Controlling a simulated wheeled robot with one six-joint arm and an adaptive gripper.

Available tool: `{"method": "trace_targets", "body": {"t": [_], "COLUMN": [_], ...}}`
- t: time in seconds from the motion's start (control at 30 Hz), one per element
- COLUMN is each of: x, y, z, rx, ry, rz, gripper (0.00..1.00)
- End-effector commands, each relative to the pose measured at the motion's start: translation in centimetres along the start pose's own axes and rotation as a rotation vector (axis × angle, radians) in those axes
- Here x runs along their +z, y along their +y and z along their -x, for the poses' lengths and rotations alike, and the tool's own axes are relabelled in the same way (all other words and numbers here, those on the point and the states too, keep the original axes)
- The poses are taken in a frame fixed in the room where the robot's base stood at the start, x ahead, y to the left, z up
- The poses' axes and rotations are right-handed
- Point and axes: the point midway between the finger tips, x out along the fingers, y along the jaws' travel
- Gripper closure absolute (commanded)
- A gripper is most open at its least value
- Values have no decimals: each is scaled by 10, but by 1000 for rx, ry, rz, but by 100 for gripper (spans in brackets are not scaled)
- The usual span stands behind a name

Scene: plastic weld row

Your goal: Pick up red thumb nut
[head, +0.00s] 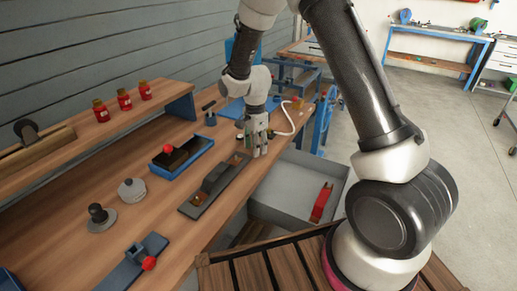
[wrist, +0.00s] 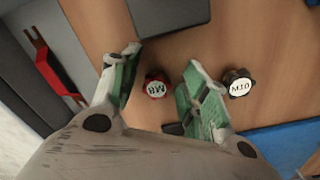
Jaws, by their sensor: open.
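The red thumb nut (wrist: 155,87), with a white marked top, stands on the wooden bench in the wrist view. It shows in the gap between my gripper's two green-padded fingers (wrist: 162,62), nearer the left one, with space on both sides. My gripper (head: 256,143) is open and holds nothing. In the head view it is low over the bench's right edge, and I cannot make out the nut there. A black thumb nut (wrist: 238,83) marked M10 stands just right of the right finger in the wrist view.
A dark fixture (head: 213,183) and a blue tray (head: 181,157) lie left of my gripper. A grey open drawer (head: 280,208) with a red tool (head: 321,203) is below the bench edge. Red bottles (head: 124,99) stand on the shelf. A white hose (head: 289,121) curves nearby.

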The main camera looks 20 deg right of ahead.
Motion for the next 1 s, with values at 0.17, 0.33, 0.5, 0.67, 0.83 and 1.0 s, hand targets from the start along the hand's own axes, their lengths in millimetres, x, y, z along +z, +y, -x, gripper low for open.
{"method": "trace_targets", "body": {"t": [0.17,0.33,0.5,0.67,0.83,1.0], "x": [0,0,0,0,0,0], "y": [0,0,0,0,-1,-1], "z": [0,0,0,2,24,61], "rx": [0,0,0,-1,-5,-5], "ry": [0,0,0,0,0,0], "rz": [0,0,1,1,1,1], "gripper": [55,86,86,86,86,86]}}
